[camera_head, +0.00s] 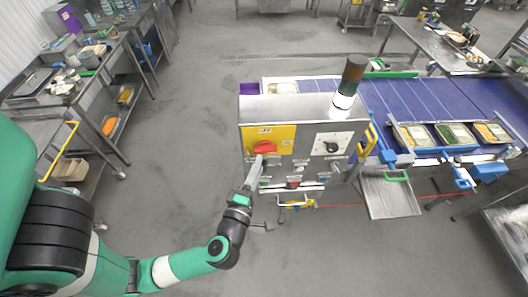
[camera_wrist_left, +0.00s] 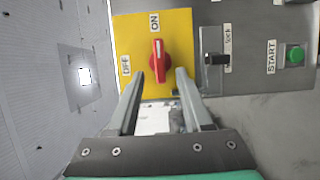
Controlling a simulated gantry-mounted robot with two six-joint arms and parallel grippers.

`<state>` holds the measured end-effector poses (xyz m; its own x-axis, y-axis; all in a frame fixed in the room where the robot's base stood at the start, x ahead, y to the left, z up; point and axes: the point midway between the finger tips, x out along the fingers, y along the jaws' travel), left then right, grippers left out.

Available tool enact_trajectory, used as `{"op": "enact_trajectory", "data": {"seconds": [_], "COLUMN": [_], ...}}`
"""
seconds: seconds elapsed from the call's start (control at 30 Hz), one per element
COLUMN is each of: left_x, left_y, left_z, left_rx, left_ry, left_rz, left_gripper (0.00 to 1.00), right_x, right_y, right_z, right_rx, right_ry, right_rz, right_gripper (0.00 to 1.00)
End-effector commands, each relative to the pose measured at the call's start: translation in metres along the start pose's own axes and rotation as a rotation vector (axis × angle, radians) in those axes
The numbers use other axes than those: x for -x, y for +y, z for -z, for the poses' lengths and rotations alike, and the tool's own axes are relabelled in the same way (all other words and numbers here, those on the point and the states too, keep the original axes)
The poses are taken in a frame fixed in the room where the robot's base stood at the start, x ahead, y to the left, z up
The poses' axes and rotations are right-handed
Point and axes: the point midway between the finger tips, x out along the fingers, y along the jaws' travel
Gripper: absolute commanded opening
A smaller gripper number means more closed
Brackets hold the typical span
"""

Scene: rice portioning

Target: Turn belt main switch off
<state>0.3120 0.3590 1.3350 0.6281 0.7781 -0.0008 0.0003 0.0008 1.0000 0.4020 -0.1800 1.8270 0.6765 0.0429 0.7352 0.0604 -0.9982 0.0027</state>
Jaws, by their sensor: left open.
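The belt main switch is a red rotary knob (camera_wrist_left: 157,60) on a yellow plate (camera_wrist_left: 183,22) in the left wrist view. Its handle lies along the picture's vertical, in line with the ON label (camera_wrist_left: 155,21); the OFF label (camera_wrist_left: 126,66) is to its left. In the head view the red knob (camera_head: 265,147) is on the front of the metal control cabinet (camera_head: 300,106). My left gripper (camera_wrist_left: 160,74) is open, its fingertips to either side of the knob's lower end in the picture. The left gripper (camera_head: 257,168) also shows just below the knob. Contact cannot be told. My right gripper is not in view.
A black lock switch (camera_wrist_left: 215,59) and a green START button (camera_wrist_left: 295,55) are right of the yellow plate. A signal tower (camera_head: 350,82) stands on the cabinet. Behind and right runs a blue belt (camera_head: 400,97) with food trays. The floor left of the cabinet is clear.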

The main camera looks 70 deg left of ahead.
Motion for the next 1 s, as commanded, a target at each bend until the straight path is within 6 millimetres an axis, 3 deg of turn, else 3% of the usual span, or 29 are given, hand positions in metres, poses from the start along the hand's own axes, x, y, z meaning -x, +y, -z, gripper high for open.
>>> {"op": "enact_trajectory", "data": {"seconds": [0.1,0.23,0.6,0.67,0.9,1.0], "left_x": [-0.026,-0.045,-0.055,-0.055,-0.055,-0.055], "left_y": [0.002,0.001,0.000,0.000,0.000,0.000], "left_z": [0.002,0.000,0.000,0.000,-0.001,-0.001], "left_rx": [0.001,0.000,-0.001,0.000,0.000,0.000], "left_ry": [0.008,0.003,-0.001,-0.001,-0.001,-0.001], "left_rz": [-0.002,-0.001,-0.001,-0.001,-0.001,-0.001], "left_gripper": [0.50,0.50,0.50,0.43,0.00,0.00], "right_x": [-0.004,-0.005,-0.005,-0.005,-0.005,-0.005], "right_y": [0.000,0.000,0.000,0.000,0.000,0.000], "right_z": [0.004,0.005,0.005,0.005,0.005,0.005], "right_rx": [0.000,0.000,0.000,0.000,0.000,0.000], "right_ry": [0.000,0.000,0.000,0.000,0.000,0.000], "right_rz": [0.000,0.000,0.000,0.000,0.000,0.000], "right_gripper": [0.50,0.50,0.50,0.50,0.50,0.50]}}
